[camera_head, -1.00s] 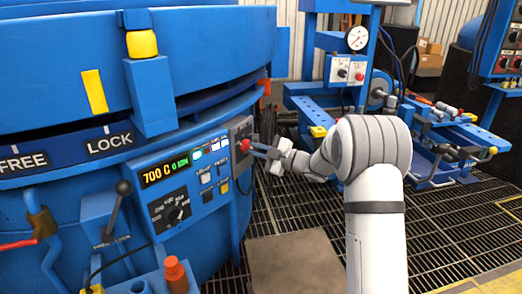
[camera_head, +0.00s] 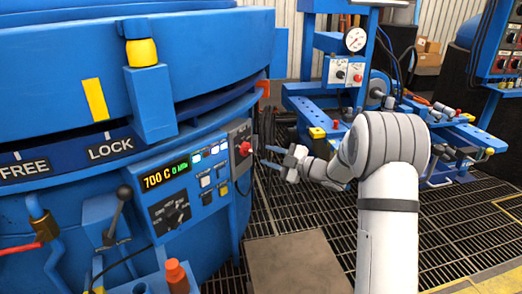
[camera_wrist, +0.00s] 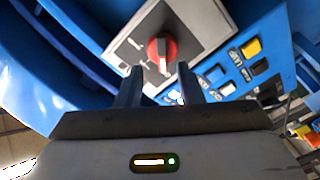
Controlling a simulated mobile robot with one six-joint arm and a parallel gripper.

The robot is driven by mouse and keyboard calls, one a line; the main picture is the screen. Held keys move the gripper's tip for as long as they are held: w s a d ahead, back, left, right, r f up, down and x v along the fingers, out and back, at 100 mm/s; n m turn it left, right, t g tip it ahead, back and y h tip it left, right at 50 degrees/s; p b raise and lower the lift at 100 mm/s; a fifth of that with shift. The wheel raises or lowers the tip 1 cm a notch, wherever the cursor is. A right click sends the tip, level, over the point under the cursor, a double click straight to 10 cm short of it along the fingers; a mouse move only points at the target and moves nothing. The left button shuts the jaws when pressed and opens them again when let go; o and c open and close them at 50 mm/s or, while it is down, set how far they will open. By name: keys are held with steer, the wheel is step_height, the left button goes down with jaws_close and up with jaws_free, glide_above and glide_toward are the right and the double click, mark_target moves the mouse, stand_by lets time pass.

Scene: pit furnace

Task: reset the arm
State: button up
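My gripper (camera_head: 270,156) is to the right of the furnace control panel, with a gap between its fingertips and the red rotary knob (camera_head: 245,148). In the wrist view my gripper (camera_wrist: 157,82) is open and empty, with its two fingers apart. The red knob (camera_wrist: 162,52) shows just beyond them on its grey plate. My arm reaches in from the lower right of the head view and is bent at the elbow.
The blue furnace (camera_head: 60,70) fills the left. Its panel has a display (camera_head: 166,174) reading 700 C, a black dial and several buttons. A lever (camera_head: 118,210) juts out in front. A blue workbench (camera_head: 310,104) with a gauge stands behind my arm. Dark floor grating lies below.

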steer(key=shift+v, duration=1.1)
steer(key=d+r+m+t+h+p, duration=0.2)
steer(key=d+r+m+h+p, duration=0.15)
steer(key=r+p, duration=0.35)
steer(key=d+r+m+t+h+p, duration=0.2)
steer(key=r+m+h+p, duration=0.25)
steer(key=r, duration=0.45)
steer(key=s+d+r+m+g+h+p, duration=0.1)
steer(key=s+d+r+m+h+p, duration=0.5)
steer(key=r+p, duration=0.25)
steer(key=s+a+r+m+g+p, duration=0.1)
steer(key=s+p, duration=0.4)
steer(key=s, duration=0.5)
steer(key=s+a+r+m+g+p, duration=0.1)
steer(key=s+r+m+g+p, duration=0.3)
steer(key=s, duration=0.7)
steer(key=s+a+r+m+g+h+p, duration=0.1)
steer(key=s+r+g+p, duration=0.4)
steer(key=s, duration=0.6)
steer(key=shift+r+m+p, duration=0.2)
steer(key=shift+m+p, duration=0.45)
steer(key=shift+m, duration=0.25)
